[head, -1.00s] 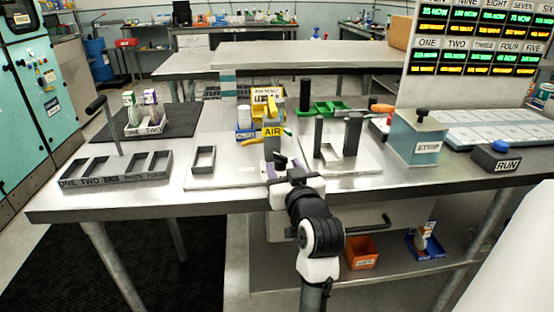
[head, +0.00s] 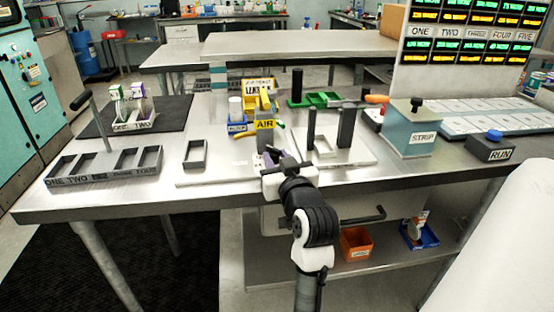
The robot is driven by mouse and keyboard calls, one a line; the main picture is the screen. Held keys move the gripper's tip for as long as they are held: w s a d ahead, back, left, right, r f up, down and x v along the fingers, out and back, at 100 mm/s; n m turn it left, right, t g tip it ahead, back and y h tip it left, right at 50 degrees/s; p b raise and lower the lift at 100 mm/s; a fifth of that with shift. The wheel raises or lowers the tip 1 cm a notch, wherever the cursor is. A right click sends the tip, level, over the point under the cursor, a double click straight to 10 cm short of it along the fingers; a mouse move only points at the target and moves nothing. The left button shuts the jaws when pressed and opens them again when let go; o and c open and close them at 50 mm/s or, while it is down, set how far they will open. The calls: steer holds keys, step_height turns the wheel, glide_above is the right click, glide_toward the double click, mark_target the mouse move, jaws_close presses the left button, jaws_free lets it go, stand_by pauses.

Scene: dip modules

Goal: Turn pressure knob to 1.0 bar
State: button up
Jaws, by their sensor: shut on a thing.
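My gripper (head: 273,156) is at the lower front of the grey post with the yellow AIR sign (head: 264,125), near the table's front edge. Its dark fingers are small in the head view and are shut on the pressure knob. No pressure reading is legible, so I cannot tell the knob's setting.
A grey tray with slots (head: 105,168) lies at the left. Two dark uprights (head: 343,128) stand close on the right. The STRIP box (head: 410,130) and RUN button box (head: 489,149) are farther right. A yellow-signed stand (head: 259,88) is behind the post.

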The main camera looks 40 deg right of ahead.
steer(key=shift+d+f+n+t+y+b, duration=0.15)
steer(key=shift+n+t+y+b, duration=0.4)
steer(key=shift+y, duration=0.55)
steer(key=shift+n+y, duration=0.3)
steer(key=shift+n, duration=0.05)
steer(key=shift+r, duration=0.2)
steer(key=o, duration=0.9)
steer(key=shift+o, duration=0.2)
steer(key=shift+s, duration=0.1)
steer(key=b+v, duration=0.2)
steer(key=v, duration=1.1)
steer(key=shift+s, duration=0.3)
